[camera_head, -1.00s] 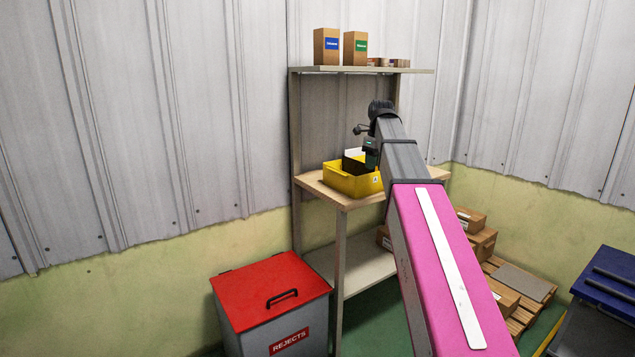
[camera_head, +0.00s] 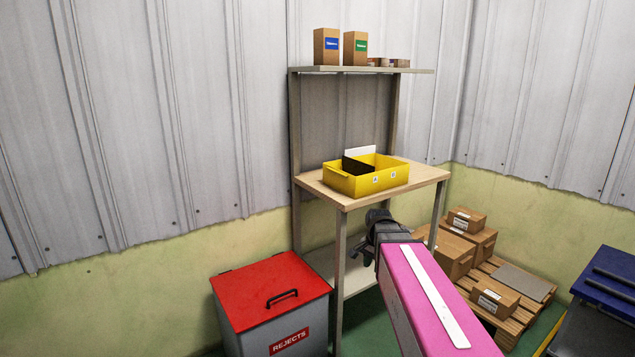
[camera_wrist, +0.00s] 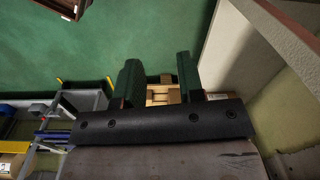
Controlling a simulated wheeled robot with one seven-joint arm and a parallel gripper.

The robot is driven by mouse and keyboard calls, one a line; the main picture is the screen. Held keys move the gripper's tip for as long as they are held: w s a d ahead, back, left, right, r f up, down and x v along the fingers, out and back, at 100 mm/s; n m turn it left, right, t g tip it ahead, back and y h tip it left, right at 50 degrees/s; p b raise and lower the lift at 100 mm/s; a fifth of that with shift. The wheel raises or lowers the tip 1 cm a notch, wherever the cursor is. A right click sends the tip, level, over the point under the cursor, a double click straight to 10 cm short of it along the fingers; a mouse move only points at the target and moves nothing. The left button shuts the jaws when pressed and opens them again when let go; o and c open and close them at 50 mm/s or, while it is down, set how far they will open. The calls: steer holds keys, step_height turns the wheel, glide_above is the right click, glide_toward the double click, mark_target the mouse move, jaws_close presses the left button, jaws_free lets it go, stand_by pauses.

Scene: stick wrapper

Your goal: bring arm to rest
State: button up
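My arm (camera_head: 425,300), pink with a white stripe, reaches from the lower right toward the shelf unit. A yellow divided bin (camera_head: 392,180) stands on the wooden worktop (camera_head: 428,174), apart from my gripper.
A grey rejects bin with a red lid (camera_head: 252,280) stands left of the arm. Cardboard boxes (camera_head: 455,255) and a wooden pallet (camera_head: 535,308) are at the right, near a dark blue-topped unit (camera_head: 608,275). Two upright boxes (camera_head: 327,46) sit on the upper shelf (camera_head: 420,71).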

steer(key=s+f+n, duration=0.9)
steer(key=s+f, duration=0.1)
steer(key=s, duration=0.1)
steer(key=shift+f, duration=0.4)
